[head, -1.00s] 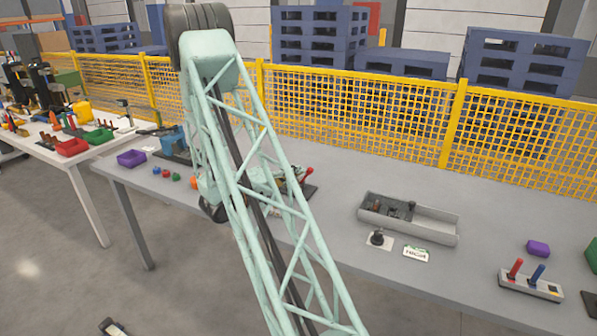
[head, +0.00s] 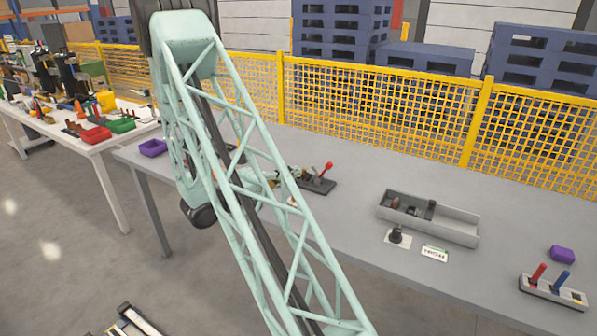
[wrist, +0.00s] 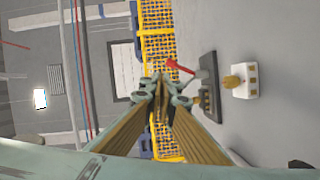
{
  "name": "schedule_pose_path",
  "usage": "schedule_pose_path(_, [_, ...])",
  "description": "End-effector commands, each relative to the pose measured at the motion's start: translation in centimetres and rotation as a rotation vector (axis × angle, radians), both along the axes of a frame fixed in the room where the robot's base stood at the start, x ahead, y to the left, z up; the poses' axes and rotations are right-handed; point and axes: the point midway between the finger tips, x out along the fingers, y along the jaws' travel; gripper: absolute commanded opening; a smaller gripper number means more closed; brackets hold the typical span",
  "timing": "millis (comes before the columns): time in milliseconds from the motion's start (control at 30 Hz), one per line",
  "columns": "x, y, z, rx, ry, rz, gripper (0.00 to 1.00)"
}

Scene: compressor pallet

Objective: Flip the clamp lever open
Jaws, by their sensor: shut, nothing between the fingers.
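The clamp has a red-tipped lever (head: 326,169) and stands on a dark base plate (head: 321,186) on the grey table, just right of my arm. The lever leans up and to the right in the head view. In the wrist view the red lever (wrist: 181,67) shows just beyond and right of my fingertips, with the dark base (wrist: 211,98) beside it. My gripper (wrist: 160,88) is shut and empty. It looks close to the lever, but I cannot tell if they touch. In the head view my arm mostly hides the gripper.
A grey tray (head: 455,231) with small parts, a black knob on a plate (head: 397,237) and a label card (head: 434,253) lie to the right. A red and blue lever box (head: 552,292) stands farther right. A yellow mesh fence (head: 400,110) runs behind the table.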

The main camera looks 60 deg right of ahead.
Motion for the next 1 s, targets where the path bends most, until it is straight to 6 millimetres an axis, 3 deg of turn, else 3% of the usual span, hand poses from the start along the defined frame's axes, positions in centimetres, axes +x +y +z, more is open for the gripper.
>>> schedule_pose_path(500, [0.5, 4.4, 0.8, 0.0, -0.001, -0.003, 0.0])
schedule_pose_path(1000, [0.4, 4.9, 0.9, 0.0, -0.001, -0.006, 0.0])
